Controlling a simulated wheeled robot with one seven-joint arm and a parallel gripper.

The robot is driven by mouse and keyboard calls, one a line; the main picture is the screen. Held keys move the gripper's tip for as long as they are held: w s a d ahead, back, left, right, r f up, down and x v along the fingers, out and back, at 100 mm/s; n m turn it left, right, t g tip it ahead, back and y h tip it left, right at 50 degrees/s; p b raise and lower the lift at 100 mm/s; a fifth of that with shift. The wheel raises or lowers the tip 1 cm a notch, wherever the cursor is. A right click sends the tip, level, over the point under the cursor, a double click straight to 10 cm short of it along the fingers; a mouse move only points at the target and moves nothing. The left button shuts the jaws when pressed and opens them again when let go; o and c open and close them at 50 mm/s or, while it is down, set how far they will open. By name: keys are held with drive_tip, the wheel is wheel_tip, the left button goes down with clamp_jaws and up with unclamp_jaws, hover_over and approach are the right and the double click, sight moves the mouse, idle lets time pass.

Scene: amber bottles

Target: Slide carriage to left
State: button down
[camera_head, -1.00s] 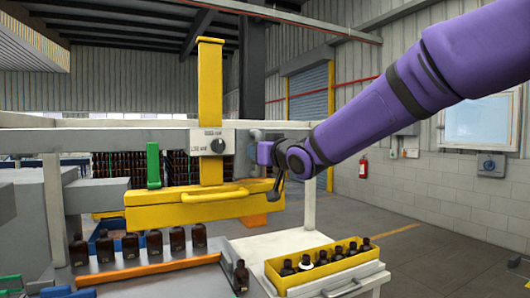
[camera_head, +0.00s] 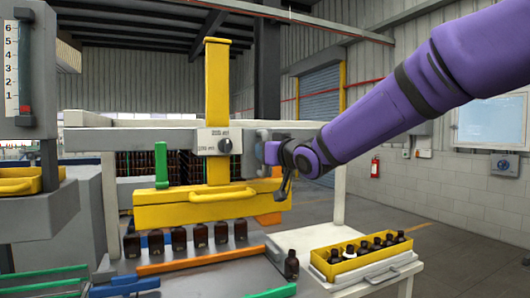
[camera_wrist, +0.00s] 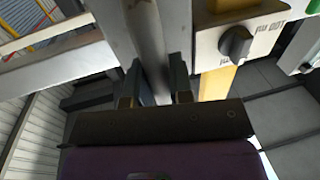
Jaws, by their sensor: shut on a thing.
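The carriage is a yellow upright column (camera_head: 217,85) with a grey knobbed block (camera_head: 213,142) on a grey rail (camera_head: 100,139). A wide yellow bar (camera_head: 205,213) with a handle hangs below it, above a row of amber bottles (camera_head: 200,236). My gripper (camera_head: 270,152) is at the block's right side. In the wrist view, my gripper (camera_wrist: 158,78) is shut on a grey bar (camera_wrist: 148,32), beside the knobbed block (camera_wrist: 240,45). How the bar joins the carriage is hidden.
A grey panel with a numbered scale (camera_head: 12,75) stands at far left. A yellow crate of bottles (camera_head: 350,262) sits on a white table at right. A lone bottle (camera_head: 291,265) stands in front.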

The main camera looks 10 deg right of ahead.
drive_tip(key=shift+s+a, duration=0.1)
drive_tip(key=shift+a, duration=0.15)
drive_tip(key=c, duration=1)
unclamp_jaws()
drive_tip(key=shift+a, duration=0.15)
drive_tip(key=shift+c, duration=0.2)
drive_tip(key=shift+s+d, duration=0.15)
drive_tip(key=shift+d, duration=0.15)
drive_tip(key=v, duration=1)
drive_tip(key=shift+s, duration=0.2)
